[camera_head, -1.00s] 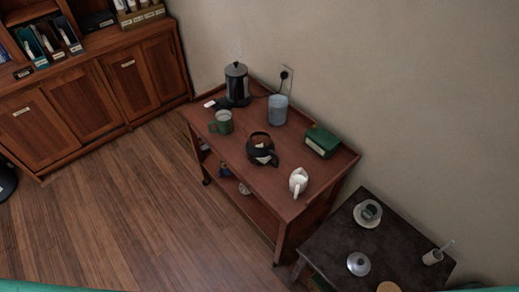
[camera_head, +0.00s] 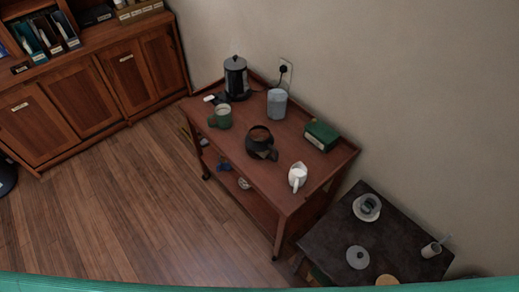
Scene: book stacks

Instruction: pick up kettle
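A dark kettle with a black lid and a greyish body (camera_head: 236,78) stands upright at the back left of a reddish wooden cart (camera_head: 250,165), near the wall. A rounder black pot (camera_head: 261,143) with a brown top sits near the middle of the same cart top. Neither of my grippers shows in this view, so nothing is seen touching the kettle.
On the cart are a green mug (camera_head: 221,117), a grey-blue cup (camera_head: 277,103), a green box (camera_head: 321,136) and a white creamer (camera_head: 298,176). A dark table (camera_head: 325,235) stands at the right. Wooden cabinets (camera_head: 80,98) line the left. The wood floor (camera_head: 125,205) before the cart is clear.

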